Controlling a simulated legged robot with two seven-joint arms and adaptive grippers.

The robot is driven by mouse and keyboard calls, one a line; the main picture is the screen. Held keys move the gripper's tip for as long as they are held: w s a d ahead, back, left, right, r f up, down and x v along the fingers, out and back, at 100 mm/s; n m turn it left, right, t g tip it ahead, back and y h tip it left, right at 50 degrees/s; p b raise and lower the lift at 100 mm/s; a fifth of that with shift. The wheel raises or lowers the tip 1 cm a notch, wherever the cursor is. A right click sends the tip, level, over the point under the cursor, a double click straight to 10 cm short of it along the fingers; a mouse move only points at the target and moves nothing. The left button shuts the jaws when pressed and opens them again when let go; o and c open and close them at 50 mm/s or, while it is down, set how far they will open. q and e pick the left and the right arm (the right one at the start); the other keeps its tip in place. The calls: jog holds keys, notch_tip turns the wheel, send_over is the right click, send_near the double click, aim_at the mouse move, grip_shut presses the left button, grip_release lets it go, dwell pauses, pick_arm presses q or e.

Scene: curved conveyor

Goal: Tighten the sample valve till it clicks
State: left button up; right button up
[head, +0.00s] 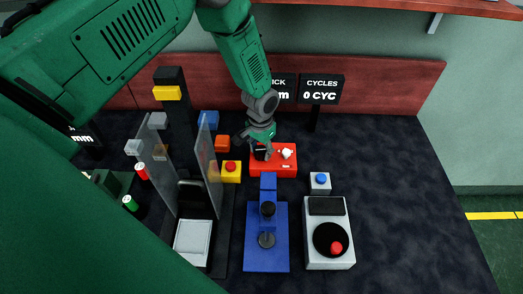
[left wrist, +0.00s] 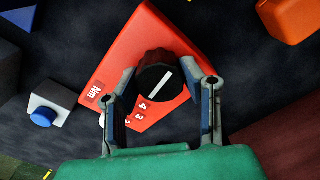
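A red box (left wrist: 150,30) with a tilted top carries a black round knob (left wrist: 160,82) with a white pointer line. White digits and an "Nm" label are printed on the box beside the knob. I take this knob to be the sample valve. My left gripper (left wrist: 160,85) has its fingers on either side of the knob, spread apart with some gap showing. Contact with the knob cannot be made out. In the head view the left gripper (head: 261,142) hangs over the left part of the red box (head: 285,170) and partly hides the knob. My right gripper is not in view.
A yellow box with a red button (head: 231,168) stands left of the red box. A blue stand (head: 281,240), a white unit with a black dial (head: 341,262) and a small blue-button box (head: 320,188) stand nearer. A cycle display (head: 321,88) stands behind. The table's right side is clear.

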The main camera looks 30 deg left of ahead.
aim_at(261, 149)
pick_arm(q)
jog(key=o, duration=0.4)
notch_tip(261, 149, up, 12)
dwell(0.4)
dwell(0.3)
